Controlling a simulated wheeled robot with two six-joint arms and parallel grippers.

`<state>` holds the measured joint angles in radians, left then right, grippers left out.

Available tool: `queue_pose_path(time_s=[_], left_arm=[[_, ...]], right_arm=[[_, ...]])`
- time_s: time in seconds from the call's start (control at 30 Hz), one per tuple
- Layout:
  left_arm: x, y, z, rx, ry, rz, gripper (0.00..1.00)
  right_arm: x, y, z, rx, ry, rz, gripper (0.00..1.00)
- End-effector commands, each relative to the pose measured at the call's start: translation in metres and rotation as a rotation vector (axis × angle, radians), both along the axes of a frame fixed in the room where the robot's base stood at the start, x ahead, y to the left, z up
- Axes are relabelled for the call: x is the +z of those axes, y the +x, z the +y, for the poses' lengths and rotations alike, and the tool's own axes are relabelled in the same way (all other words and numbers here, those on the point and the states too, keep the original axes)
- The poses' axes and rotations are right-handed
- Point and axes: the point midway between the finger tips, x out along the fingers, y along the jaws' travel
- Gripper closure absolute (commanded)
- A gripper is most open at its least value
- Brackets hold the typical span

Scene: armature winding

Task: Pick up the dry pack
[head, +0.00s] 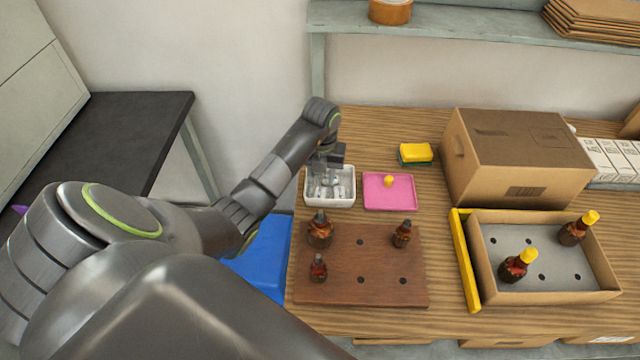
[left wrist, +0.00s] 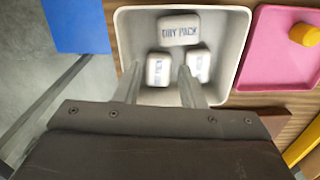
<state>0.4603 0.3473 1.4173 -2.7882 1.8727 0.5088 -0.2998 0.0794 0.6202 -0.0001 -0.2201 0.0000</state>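Several views of the task's objects agree: three white dry packs lie in a white tray (head: 345,201), which also shows in the left wrist view (left wrist: 237,22). In that view one dry pack with blue lettering (left wrist: 179,30) lies at the far side, one (left wrist: 160,69) at the near left and one (left wrist: 199,66) at the near right. My left gripper (left wrist: 158,78) is open over the tray, its fingertips either side of the near-left pack. I cannot tell how far down they reach. In the head view the left gripper (head: 327,182) partly hides the packs. My right gripper is not in view.
A pink tray with a yellow cap (head: 388,180) stands right of the white tray. A brown board (head: 382,259) with amber bottles lies in front. A sponge (head: 415,153), a closed carton (head: 515,160) and an open box with bottles (head: 545,297) are farther right.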

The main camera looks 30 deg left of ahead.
Motion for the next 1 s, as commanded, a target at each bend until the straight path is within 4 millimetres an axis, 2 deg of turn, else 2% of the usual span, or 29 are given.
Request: queue_pose_path(time_s=[0.03,0.2,0.53,0.73,1.0], left_arm=[[-0.013,0.0,0.0,0.0,0.0,0.001,0.64],[-0.032,0.0,0.001,-0.001,0.0,0.0,0.64],[-0.035,0.0,0.001,-0.001,0.0,0.0,0.64],[-0.035,0.0,0.001,-0.001,0.0,0.0,0.9],[-0.033,0.0,0.001,-0.001,0.0,-0.001,0.91]], right_arm=[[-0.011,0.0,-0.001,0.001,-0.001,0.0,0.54],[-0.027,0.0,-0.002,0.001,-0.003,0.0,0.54],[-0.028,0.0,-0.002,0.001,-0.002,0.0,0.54],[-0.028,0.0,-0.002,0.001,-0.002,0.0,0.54],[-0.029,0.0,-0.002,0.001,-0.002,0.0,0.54]])
